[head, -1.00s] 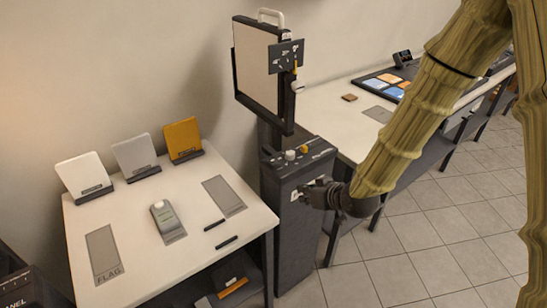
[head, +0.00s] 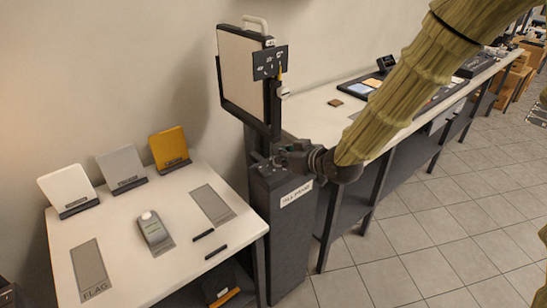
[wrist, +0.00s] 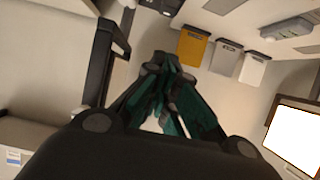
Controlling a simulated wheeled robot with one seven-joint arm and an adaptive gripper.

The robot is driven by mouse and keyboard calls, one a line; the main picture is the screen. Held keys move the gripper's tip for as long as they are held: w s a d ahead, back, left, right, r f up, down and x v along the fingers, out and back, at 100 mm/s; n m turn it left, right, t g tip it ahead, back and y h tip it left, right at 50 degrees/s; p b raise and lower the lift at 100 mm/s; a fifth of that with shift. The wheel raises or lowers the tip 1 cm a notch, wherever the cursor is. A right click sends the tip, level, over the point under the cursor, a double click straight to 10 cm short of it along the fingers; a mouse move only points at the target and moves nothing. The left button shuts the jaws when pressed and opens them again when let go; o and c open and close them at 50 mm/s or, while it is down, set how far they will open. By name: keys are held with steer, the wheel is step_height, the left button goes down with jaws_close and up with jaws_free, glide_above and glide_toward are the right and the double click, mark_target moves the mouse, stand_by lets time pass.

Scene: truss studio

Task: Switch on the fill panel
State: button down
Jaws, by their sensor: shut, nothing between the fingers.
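The fill panel (head: 238,82) is a pale upright sheet in a black frame with a white top handle; its face looks dull beige. A small dark plate (head: 269,62) with white markings is at its right edge, with a white knob (head: 284,92) below. The dark pedestal (head: 284,240) under it bears a white label, seemingly "FILL PANEL". My gripper (head: 279,156) is shut and empty at the pedestal's top and hides most of the controls there. Contact cannot be told. The wrist view shows its closed fingers (wrist: 167,75).
A white table (head: 130,240) at left holds a grey device (head: 154,231) and white, grey and orange cards (head: 170,147). A long bench (head: 325,115) runs behind my arm. A bright white framed surface (wrist: 295,137) shows in the wrist view.

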steer(key=p, duration=0.3)
glide_above(262, 170)
steer(key=s, duration=0.1)
steer(key=f, duration=0.4)
steer(key=shift+d+f, duration=0.2)
steer(key=shift+f, duration=0.05)
steer(key=shift+w+a+f+p, duration=0.15)
steer(key=shift+w+f+p, duration=0.1)
steer(key=shift+f, duration=0.55)
steer(key=shift+w+a+f+p, duration=0.15)
steer(key=shift+w+f+p, duration=0.05)
steer(key=shift+f, duration=0.6)
